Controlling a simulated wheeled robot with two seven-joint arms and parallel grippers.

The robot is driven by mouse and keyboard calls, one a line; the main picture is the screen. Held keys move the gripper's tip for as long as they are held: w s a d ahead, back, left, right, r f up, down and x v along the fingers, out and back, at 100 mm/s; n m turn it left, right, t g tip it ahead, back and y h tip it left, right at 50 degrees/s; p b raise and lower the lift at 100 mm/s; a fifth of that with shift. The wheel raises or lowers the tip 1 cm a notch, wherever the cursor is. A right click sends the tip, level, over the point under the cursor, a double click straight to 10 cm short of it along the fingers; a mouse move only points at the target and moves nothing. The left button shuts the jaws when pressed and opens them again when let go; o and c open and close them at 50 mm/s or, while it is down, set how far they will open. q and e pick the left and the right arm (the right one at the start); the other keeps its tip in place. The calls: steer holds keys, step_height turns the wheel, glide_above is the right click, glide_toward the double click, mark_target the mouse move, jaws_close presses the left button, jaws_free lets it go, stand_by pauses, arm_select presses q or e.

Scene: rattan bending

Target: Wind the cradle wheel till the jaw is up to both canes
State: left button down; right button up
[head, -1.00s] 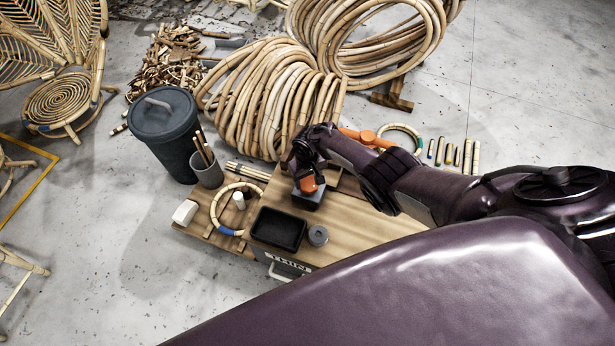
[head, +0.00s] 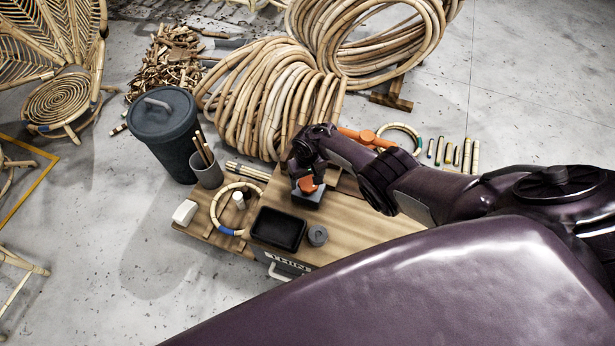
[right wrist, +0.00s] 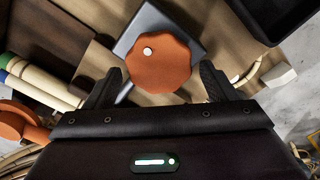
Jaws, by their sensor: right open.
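The orange lobed wheel (head: 308,185) with a white dot sits on a dark grey block (head: 307,198) on the wooden bench. In the right wrist view the wheel (right wrist: 158,68) lies between my two black fingers. My right gripper (right wrist: 160,80) is open, with a gap showing on each side of the wheel. Pale canes (right wrist: 45,82) with a green and a blue end lie at the left of the wrist view. The jaw's face and its distance from the canes cannot be made out; my arm hides that part of the bench in the head view. My left gripper is out of view.
A black tray (head: 278,243) and a small grey cylinder (head: 317,235) stand on the bench (head: 355,232) close to the wheel. A cane ring (head: 215,220), a white block (head: 184,212) and a cup of sticks (head: 207,172) are left. Large cane coils (head: 270,95) lie behind.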

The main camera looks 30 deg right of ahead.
mark_target(308, 180)
step_height(308, 180, up, 7)
steer(key=p, duration=0.4)
steer(key=shift+f+p, duration=0.1)
steer(key=shift+p, duration=0.3)
steer(key=shift+r, duration=0.5)
